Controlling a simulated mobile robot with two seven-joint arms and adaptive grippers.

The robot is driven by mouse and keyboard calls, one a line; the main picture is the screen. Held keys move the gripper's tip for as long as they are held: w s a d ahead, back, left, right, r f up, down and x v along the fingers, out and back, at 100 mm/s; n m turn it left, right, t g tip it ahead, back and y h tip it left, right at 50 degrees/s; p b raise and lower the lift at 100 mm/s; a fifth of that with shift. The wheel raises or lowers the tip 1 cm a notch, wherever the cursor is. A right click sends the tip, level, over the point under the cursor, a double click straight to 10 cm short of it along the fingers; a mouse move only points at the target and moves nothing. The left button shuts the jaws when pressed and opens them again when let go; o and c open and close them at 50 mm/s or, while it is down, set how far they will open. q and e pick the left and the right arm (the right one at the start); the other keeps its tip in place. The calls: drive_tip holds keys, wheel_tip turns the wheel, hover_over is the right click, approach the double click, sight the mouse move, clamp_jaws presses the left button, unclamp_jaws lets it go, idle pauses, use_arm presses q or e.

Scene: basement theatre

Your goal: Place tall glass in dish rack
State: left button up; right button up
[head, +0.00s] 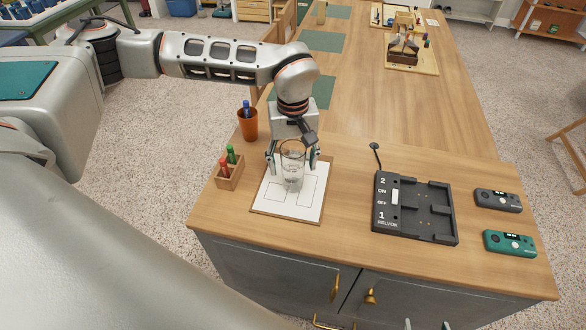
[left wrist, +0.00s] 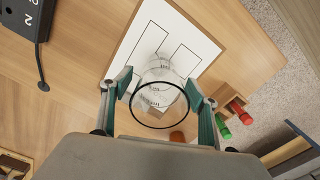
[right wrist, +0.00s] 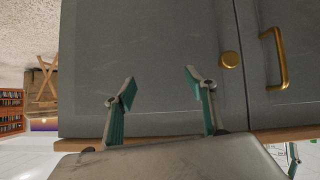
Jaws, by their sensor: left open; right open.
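A clear tall glass (head: 293,178) stands on a white board (head: 272,203) with outlined shapes, near the front of the wooden counter. My left gripper (head: 292,158) is open, with one finger on each side of the glass. The left wrist view shows the glass (left wrist: 160,72) with its dark-looking rim between the two spread fingers (left wrist: 157,88); I cannot tell whether they touch it. My right gripper (right wrist: 161,84) is open and empty, in front of the grey cabinet doors below the counter. I see no dish rack in these views.
A wooden holder (head: 231,173) with red and green items and an orange cup (head: 247,126) stand left of the board. A black dock (head: 412,206) and two handheld devices, grey (head: 498,200) and green (head: 509,243), lie to the right. The counter behind is mostly clear.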

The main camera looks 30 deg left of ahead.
use_arm(q)
drive_tip(key=shift+f, duration=0.9)
drive_tip(key=c, duration=1.4)
drive_tip(key=shift+r, duration=0.1)
